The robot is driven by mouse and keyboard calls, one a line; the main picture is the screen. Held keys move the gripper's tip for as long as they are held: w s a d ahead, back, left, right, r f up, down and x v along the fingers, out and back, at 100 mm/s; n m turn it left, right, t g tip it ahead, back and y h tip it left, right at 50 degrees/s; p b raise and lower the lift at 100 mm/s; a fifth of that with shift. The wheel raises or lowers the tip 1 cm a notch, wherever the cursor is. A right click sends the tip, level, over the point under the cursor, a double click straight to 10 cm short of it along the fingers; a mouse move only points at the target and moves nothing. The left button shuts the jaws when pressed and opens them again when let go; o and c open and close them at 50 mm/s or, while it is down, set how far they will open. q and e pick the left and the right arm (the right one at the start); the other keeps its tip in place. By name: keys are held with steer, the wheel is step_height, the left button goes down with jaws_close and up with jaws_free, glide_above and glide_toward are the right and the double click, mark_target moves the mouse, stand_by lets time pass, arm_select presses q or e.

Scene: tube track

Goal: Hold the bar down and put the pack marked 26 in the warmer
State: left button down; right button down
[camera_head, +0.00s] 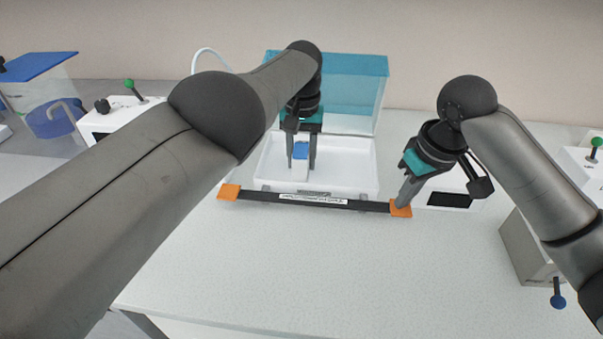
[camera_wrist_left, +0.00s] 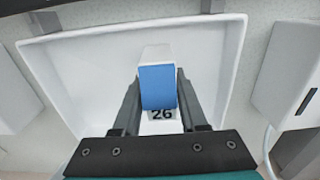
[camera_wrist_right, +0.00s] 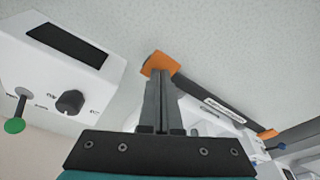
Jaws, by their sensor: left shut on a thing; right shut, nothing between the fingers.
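The pack marked 26 (camera_wrist_left: 158,85) is white with a blue face. My left gripper (camera_head: 302,165) is shut on it, inside the warmer's white tray (camera_head: 361,172); the pack (camera_head: 300,150) also shows between the fingers in the head view. I cannot tell whether the pack touches the tray floor. The warmer's blue clear lid (camera_head: 355,75) stands raised at the back. The black bar (camera_head: 262,196) with orange ends lies along the tray's front. My right gripper (camera_head: 403,204) is shut and empty, its tips at the bar's right orange end (camera_wrist_right: 158,62), seemingly touching it.
A white control box with a dark display (camera_head: 449,200) stands right of the tray; its knob and green-tipped lever (camera_wrist_right: 15,124) show in the right wrist view. A grey box (camera_head: 528,250) is at the right edge. The table front is clear.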

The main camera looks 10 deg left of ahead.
arm_select(q)
steer(key=shift+c, duration=1.8)
jaws_free()
steer(key=shift+r, duration=0.15)
